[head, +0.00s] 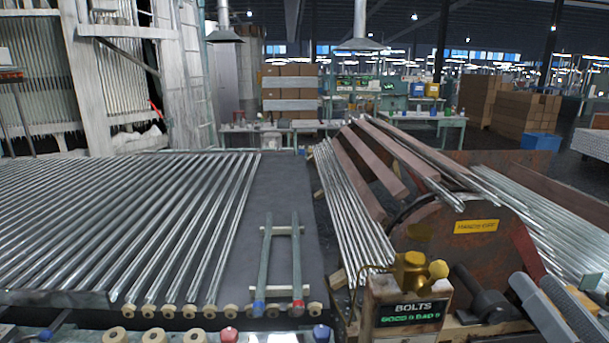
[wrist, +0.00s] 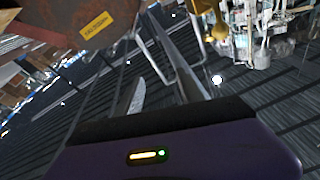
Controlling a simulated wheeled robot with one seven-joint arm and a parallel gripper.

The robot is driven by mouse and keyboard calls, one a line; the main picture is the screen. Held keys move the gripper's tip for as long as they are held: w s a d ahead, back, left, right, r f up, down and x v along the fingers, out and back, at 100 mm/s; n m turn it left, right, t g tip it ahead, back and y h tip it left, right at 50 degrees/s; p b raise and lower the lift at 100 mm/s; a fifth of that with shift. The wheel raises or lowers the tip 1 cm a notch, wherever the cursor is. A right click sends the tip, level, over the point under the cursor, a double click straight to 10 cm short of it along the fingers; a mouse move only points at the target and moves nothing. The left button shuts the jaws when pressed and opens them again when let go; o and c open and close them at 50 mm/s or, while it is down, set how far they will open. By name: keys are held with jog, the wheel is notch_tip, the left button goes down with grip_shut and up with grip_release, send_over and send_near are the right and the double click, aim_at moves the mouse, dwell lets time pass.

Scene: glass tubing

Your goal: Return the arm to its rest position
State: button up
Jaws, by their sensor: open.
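My gripper (wrist: 156,72) shows in the wrist view, past the purple wrist housing (wrist: 210,150) with its small lit indicator. Its two grey fingers stand apart with nothing visible between them. The wrist view is tilted and looks out across the hall, not down at the work table.
Glass tubes lie in rows on the left table (head: 275,185), beside two tubes on a small rack (head: 282,290). A rusty drum with a yellow label (head: 476,226), leaning tubes (head: 350,200) and a bolts box (head: 408,310) crowd the right. Dark floor opens beyond.

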jog(key=s+f+m+g+h, duration=0.25)
jog(key=s+f+h, duration=0.25)
jog(key=s+f, duration=0.45)
jog(key=s+a+f+n+g+y, duration=0.1)
jog(key=s+a+f+n+y, duration=0.1)
jog(key=s+a+f, duration=0.4)
jog(key=s+a+f+n+g+y, duration=0.2)
jog(key=s+a+f, duration=0.4)
jog(key=s, duration=0.7)
notch_tip(320, 180, down, 3)
jog(key=shift+a+r+n, duration=0.1)
jog(key=shift+a+n, duration=0.1)
jog(key=shift+n, duration=0.45)
